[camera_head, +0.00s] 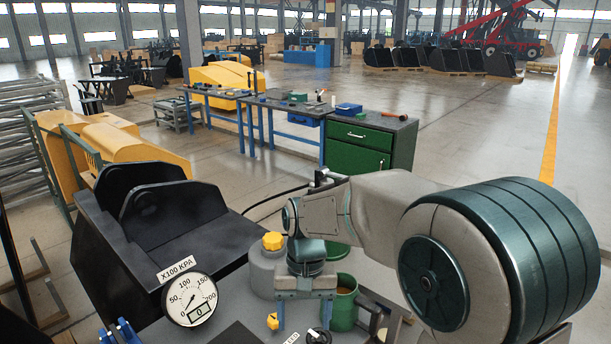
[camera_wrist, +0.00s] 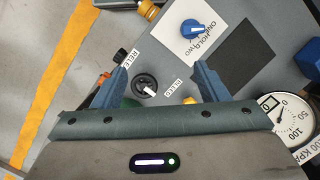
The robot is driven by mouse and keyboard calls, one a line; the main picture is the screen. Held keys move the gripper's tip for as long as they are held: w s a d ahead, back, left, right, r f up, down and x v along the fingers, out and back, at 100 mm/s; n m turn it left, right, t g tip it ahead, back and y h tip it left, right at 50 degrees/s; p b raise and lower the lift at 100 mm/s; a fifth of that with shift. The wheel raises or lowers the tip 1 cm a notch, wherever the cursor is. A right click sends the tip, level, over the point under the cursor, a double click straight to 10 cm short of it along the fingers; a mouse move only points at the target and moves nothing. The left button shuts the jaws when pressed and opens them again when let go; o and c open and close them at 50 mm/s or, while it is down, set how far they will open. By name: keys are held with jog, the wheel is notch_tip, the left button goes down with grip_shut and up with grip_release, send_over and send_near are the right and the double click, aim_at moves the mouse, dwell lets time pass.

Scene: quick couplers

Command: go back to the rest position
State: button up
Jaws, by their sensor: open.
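My gripper (camera_head: 304,318) is open and empty above the grey work surface, its two fingers pointing down. In the wrist view its fingertips (camera_wrist: 161,80) stand on either side of a black round knob (camera_wrist: 145,86) with a white pointer, which lies lower on the surface beside a white label. I cannot tell the exact height between them. A yellow knob (camera_head: 272,321) shows beside the left finger in the head view. A round white gauge (camera_head: 190,299) marked X100 KPA stands to the left. A blue knob (camera_wrist: 193,28) sits on a white plate.
A grey container with a yellow cap (camera_head: 273,241) and a green can (camera_head: 342,303) stand close to my gripper. A black flat panel (camera_wrist: 240,54) lies by the white plate. A large black bucket-like part (camera_head: 170,215) rises at left. A green cabinet (camera_head: 365,145) stands farther back.

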jog(key=s+d+r+t, duration=0.3)
jog(key=s+d+t, duration=0.2)
jog(key=s+d, duration=0.7)
jog(key=d, duration=0.3)
jog(key=shift+d+r+m, duration=0.2)
jog(key=shift+m, duration=0.2)
